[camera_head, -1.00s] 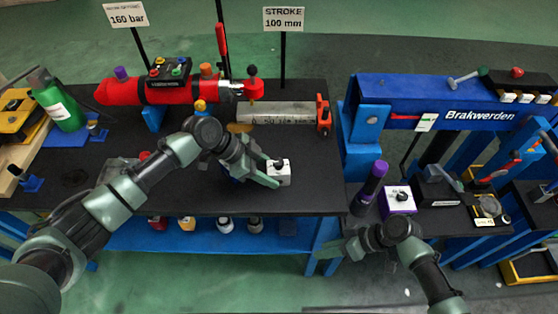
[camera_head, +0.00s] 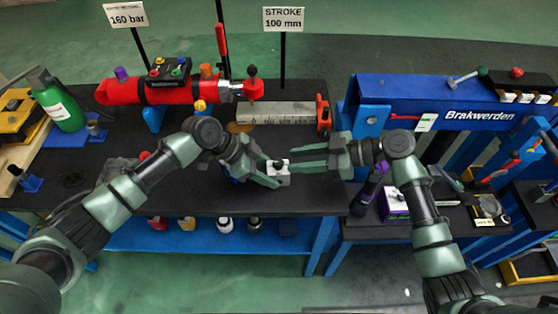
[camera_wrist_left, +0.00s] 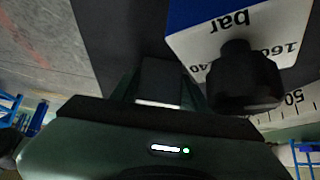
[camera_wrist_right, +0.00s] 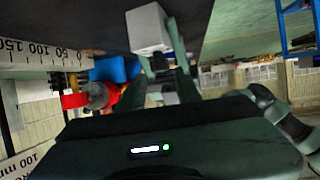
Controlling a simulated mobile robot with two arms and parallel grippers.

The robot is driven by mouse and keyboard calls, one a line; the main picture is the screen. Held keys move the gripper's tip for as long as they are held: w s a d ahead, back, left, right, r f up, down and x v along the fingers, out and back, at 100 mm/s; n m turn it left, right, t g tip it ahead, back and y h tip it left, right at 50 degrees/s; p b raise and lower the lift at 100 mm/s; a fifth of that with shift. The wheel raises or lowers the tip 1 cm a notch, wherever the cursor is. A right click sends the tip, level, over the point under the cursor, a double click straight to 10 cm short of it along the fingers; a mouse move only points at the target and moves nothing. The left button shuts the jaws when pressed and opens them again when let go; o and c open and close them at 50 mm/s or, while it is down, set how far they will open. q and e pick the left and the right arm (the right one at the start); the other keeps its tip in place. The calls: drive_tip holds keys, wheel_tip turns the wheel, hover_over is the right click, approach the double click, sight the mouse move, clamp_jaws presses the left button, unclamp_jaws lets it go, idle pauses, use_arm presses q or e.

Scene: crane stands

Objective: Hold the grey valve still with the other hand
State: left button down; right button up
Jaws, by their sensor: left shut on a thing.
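The right wrist view shows the pale block (camera_wrist_right: 149,28) just beyond the open fingers; contact is unclear.
A red cylinder (camera_head: 120,92) and a ruled grey bar (camera_head: 275,112) with a red end lie behind the valve. A green bottle (camera_head: 62,108) is at the left. A blue press frame (camera_head: 400,92) and a purple box (camera_head: 393,206) stand at the right.

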sight(281, 162)
drive_tip(key=x, duration=0.5)
drive_tip(key=shift+a+f, duration=0.2)
drive_tip(key=shift+a, duration=0.2)
clamp_jaws()
